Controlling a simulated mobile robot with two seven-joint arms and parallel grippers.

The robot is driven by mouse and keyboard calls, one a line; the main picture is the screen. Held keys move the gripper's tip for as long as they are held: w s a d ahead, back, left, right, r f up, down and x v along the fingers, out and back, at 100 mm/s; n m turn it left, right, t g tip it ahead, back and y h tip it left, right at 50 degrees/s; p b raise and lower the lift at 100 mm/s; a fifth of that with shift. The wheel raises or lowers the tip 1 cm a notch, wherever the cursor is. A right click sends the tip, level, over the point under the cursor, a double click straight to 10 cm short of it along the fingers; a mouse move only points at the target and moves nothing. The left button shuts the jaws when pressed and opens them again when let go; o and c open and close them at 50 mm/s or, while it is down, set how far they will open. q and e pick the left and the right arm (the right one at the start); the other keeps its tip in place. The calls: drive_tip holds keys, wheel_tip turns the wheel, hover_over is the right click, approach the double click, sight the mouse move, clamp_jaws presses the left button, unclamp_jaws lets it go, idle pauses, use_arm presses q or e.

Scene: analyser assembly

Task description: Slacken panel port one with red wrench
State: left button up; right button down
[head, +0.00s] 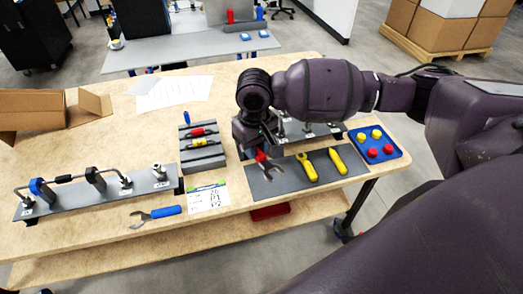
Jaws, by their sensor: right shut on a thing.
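My right gripper (257,146) is shut on the red wrench (264,167), just above the near edge of the right panel. The wrench's grey open jaw hangs down over the dark tool mat. The right panel (322,131) carries metal fittings; my gripper and forearm hide much of it. The left panel (92,193) has metal port fittings, a blue knob and a black hose. Port labels are too small to read, so I cannot tell which is port one. My left gripper is not in view.
The tool mat (289,187) holds a yellow wrench (305,167) and another yellow tool (338,160). A blue wrench (157,215) lies near the front edge. A grey holder (201,157), a blue tray (391,149) of caps and an open cardboard box (38,110) stand around.

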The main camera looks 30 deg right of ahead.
drive_tip(key=w+a+f+n+p, duration=0.1)
drive_tip(key=w+a+n+p, duration=0.1)
drive_tip(key=w+a+n, duration=0.35)
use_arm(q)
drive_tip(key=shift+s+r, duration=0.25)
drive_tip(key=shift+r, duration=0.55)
use_arm(e)
drive_tip(key=w+f+n, duration=0.8)
drive_tip(key=n, duration=0.6)
drive_tip(key=shift+w+d+f, duration=0.15)
drive_tip(key=shift+d+f, duration=0.1)
drive_tip(key=shift+d, duration=0.15)
drive_tip(key=shift+n, duration=0.25)
use_arm(q)
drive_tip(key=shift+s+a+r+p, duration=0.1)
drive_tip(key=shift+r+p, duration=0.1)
drive_tip(key=shift+p, duration=0.3)
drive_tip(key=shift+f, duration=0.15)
